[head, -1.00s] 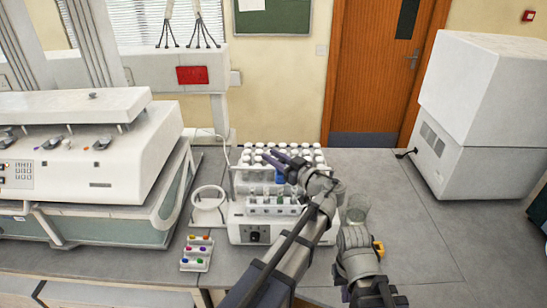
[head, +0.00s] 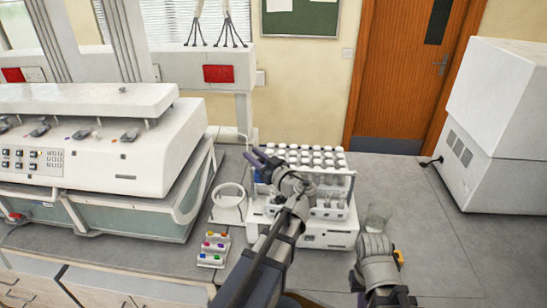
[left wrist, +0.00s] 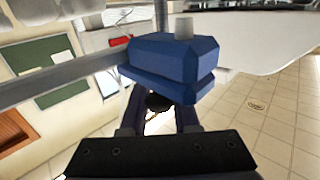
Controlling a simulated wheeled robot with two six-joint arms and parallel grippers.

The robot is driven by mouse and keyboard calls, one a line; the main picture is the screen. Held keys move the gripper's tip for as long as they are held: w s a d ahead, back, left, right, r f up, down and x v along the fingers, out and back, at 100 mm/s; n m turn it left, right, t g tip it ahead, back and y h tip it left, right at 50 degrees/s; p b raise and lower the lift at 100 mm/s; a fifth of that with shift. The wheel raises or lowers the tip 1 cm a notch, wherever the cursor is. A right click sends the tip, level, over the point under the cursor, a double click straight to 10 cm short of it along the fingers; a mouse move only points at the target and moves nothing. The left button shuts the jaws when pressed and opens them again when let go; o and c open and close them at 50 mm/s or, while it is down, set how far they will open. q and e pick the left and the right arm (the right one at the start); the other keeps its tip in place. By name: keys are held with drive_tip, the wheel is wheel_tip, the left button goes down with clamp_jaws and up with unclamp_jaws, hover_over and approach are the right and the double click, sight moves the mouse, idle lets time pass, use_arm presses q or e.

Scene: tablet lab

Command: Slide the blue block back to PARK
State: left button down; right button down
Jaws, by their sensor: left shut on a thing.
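The blue block (left wrist: 165,65) is large in the left wrist view, with a pale round stub on top, beside a grey rail (left wrist: 70,80). In the head view only a little blue shows at the left end of the white vial device (head: 330,238), mostly hidden by my gripper. My left gripper (head: 260,160) reaches over that left end; its dark fingers (left wrist: 158,112) are shut on the blue block. I cannot make out a PARK mark. My right gripper (head: 385,298) is at the bottom right, cut off by the frame edge, and its jaws are unclear.
Several white-capped vials (head: 310,158) stand in the rack. A white ring (head: 228,195) and a small tray of coloured pieces (head: 214,248) lie to its left. A glass beaker (head: 378,216) stands to its right.

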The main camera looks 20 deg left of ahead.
use_arm(q)
drive_tip(key=shift+s+a, duration=0.15)
drive_tip(key=shift+a, duration=0.15)
drive_tip(key=c, duration=0.7)
unclamp_jaws()
drive_tip(key=shift+a, duration=0.1)
drive_tip(key=shift+v, duration=4)
